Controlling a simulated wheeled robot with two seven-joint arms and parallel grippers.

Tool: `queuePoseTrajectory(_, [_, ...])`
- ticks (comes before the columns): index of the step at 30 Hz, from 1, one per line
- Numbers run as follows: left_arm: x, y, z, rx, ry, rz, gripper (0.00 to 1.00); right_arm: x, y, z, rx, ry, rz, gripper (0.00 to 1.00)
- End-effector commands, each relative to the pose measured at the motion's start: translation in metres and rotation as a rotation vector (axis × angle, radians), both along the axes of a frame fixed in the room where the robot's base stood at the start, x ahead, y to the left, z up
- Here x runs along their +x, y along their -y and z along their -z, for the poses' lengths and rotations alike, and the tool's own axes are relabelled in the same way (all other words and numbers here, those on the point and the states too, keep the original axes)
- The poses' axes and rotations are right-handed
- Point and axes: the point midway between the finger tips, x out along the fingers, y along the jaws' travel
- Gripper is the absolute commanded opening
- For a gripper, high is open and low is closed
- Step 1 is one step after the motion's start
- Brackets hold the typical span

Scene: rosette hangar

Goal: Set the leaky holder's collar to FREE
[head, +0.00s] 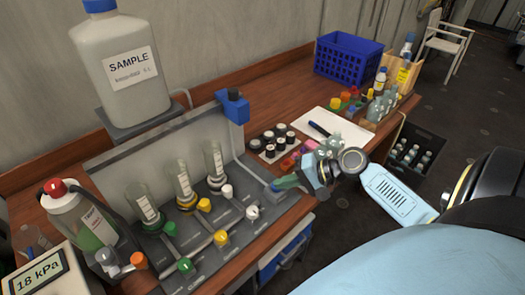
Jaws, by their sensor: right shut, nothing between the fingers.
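Three clear filter holders stand in a row on the grey manifold (224,236): a left one (143,205) above a green collar and knob (170,228), a middle one (184,180) with a yellow collar (188,203), and a right one (214,163) with a white-grey collar (217,181). I cannot tell which leaks, nor read the collar settings. My right gripper (286,184) is shut and empty just beyond the manifold's right end, apart from the collars. My left gripper is out of view. A pressure display (38,272) reads 18 kPa.
Knobs in green (185,264), yellow (221,238) and white (252,212) line the manifold's front. A SAMPLE jug (121,75) stands behind, a red-capped trap bottle (77,215) at left. Black-capped vials (270,147) and a blue basket (346,58) stand farther right.

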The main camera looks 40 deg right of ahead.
Motion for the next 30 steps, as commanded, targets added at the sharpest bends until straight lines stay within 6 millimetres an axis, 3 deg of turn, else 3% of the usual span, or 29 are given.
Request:
queuePoseTrajectory(14, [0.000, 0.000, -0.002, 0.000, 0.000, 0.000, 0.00, 0.062, -0.056, 0.047, 0.002, 0.000, -0.003, 0.00])
queuePoseTrajectory(21, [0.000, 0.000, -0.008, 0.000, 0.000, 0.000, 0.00, 0.084, -0.075, 0.047, 0.000, 0.000, -0.001, 0.00])
queuePoseTrajectory(30, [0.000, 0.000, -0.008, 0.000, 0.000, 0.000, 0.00, 0.087, -0.079, 0.048, -0.002, -0.001, -0.002, 0.00])
